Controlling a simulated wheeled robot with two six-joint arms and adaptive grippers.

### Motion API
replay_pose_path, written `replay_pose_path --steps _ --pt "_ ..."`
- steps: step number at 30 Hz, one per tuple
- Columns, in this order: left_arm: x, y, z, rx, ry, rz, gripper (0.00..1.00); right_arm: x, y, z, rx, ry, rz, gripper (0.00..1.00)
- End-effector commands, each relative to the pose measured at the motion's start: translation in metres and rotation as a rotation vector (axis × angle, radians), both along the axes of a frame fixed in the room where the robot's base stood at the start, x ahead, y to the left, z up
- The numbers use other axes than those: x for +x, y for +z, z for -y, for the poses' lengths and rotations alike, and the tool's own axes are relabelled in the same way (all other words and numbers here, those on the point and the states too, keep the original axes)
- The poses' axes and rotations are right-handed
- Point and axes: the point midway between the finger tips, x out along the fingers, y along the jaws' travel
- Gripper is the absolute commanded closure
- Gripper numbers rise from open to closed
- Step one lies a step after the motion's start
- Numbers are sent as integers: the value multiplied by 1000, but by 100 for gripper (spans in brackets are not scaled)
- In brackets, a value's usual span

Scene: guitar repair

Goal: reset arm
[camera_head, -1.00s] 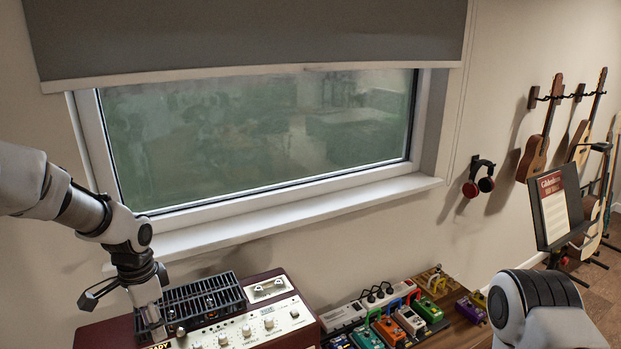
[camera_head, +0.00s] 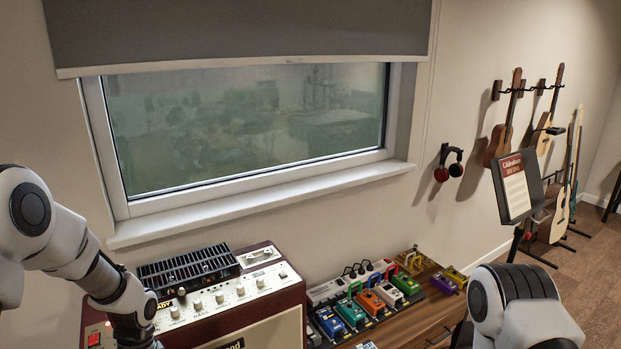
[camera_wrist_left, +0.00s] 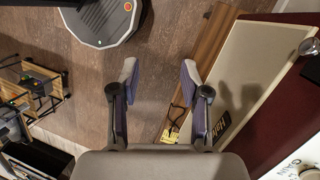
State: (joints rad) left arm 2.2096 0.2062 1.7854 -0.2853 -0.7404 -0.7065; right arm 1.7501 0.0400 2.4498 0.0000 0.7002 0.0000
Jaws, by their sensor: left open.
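My left arm (camera_head: 75,260) comes in from the left in the head view and hangs in front of the red amplifier (camera_head: 215,307); its gripper is below the picture edge there. In the left wrist view my left gripper (camera_wrist_left: 160,85) is open and empty, its two fingers wide apart above the wooden floor. The amplifier's pale front and dark red edge lie just right of the fingers. My right arm (camera_head: 520,305) shows only as a white and black link at the lower right of the head view. My right gripper is out of view.
Colourful effect pedals (camera_head: 365,303) sit on a wooden top right of the amplifier. A music stand (camera_head: 514,187), headphones (camera_head: 449,170) and wall-hung guitars (camera_head: 502,140) are at the right. The wrist view shows a round dark base (camera_wrist_left: 103,18) and a small wooden rack (camera_wrist_left: 32,85).

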Motion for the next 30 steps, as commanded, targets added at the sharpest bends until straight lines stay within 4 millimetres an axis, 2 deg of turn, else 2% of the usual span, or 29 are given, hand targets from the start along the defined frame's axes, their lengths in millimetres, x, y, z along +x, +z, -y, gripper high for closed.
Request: replay_pose_path --steps 1,2,5,6,8,9,12,13,14,16,21,23,30 --pt "-18 -27 5 -1 -4 -43 54 0 -10 0 0 0 -1 100" --pt "-28 -40 8 -3 -4 -65 54 0 -12 0 0 0 -1 100" --pt "-75 -94 23 -6 18 -138 54 0 -26 0 0 0 -1 100" --pt "-99 -118 31 -5 38 -163 54 0 -32 0 0 0 -1 100" --pt "-140 -154 43 2 88 -193 54 0 -42 0 0 0 -1 100" --pt "-168 -176 51 12 135 -203 54 0 -48 0 0 0 0 100" --pt "-239 -217 69 62 310 -169 54 0 -63 0 0 0 0 100" --pt "-252 -221 72 80 375 -137 54 0 -64 0 0 0 -1 100" --pt "-259 -222 74 95 435 -92 54 0 -64 0 0 0 -1 100" --pt "-255 -216 75 116 575 34 54 0 -60 0 0 0 -1 100" --pt "-216 -214 70 105 797 275 54 0 -59 0 0 0 0 100" --pt "-210 -214 70 99 831 301 54 0 -59 0 0 0 0 100" --pt "-210 -214 70 99 831 301 54 0 -59 0 0 0 0 100"
